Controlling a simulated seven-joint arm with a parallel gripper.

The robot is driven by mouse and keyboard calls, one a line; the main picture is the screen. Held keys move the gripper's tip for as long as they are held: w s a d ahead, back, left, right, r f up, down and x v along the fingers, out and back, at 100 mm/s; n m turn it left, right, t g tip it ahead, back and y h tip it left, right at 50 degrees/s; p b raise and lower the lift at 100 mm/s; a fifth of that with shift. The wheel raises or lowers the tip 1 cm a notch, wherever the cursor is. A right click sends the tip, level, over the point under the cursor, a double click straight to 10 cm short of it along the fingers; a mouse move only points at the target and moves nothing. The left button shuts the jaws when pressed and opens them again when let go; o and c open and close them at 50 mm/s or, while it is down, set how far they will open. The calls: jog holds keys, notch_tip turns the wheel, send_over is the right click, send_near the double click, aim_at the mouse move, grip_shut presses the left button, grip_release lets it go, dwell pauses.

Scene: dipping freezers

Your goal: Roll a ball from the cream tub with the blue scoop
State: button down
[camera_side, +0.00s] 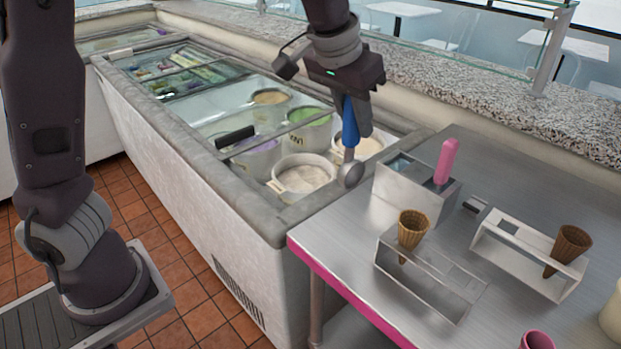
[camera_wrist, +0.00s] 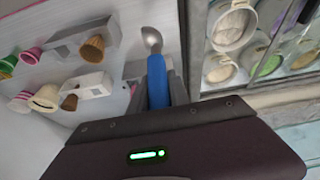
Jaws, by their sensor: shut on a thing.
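My gripper (camera_side: 355,125) is shut on the blue handle of the blue scoop (camera_side: 350,122). The scoop hangs down, its metal bowl lowest, above the near end of the freezer by the steel counter. The scoop also shows in the wrist view (camera_wrist: 157,80), bowl pointing away from my gripper (camera_wrist: 158,92). Several tubs stand in the freezer. A tub with pale cream ice cream (camera_side: 303,178) is just left of the scoop bowl. Another tub with pale ice cream (camera_side: 368,147) is behind the scoop, partly hidden. I cannot tell which one is the cream tub. The bowl looks empty.
A steel scoop holder (camera_side: 415,190) with a pink-handled scoop (camera_side: 446,162) stands right of the freezer. Cone stands (camera_side: 430,275) with brown cones are on the counter. The freezer rim (camera_side: 275,225) and sliding glass lid handle (camera_side: 235,136) border the tubs.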

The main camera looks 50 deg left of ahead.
jog(key=w+a+f+n+y, duration=0.1)
jog(key=a+f+n, duration=0.3)
jog(key=a, duration=0.7)
jog(key=w+a+f+n+y, duration=0.1)
jog(key=w+a+f+n, duration=0.3)
jog(key=a+n, duration=0.3)
jog(key=w+a+f+n+y, duration=0.2)
jog(key=a+f+n, duration=0.2)
jog(key=a, duration=1.2)
jog(key=n, duration=0.2)
jog(key=shift+w+a+n, duration=0.2)
jog(key=shift+w+n, duration=0.05)
jog(key=shift+n, duration=0.05)
notch_tip(320, 180, down, 16)
jog(key=shift+f, duration=0.1)
jog(key=shift+w+f, duration=0.2)
jog(key=shift+f, duration=0.45)
jog(key=shift+w+f, duration=0.2)
jog(key=shift+f, duration=0.4)
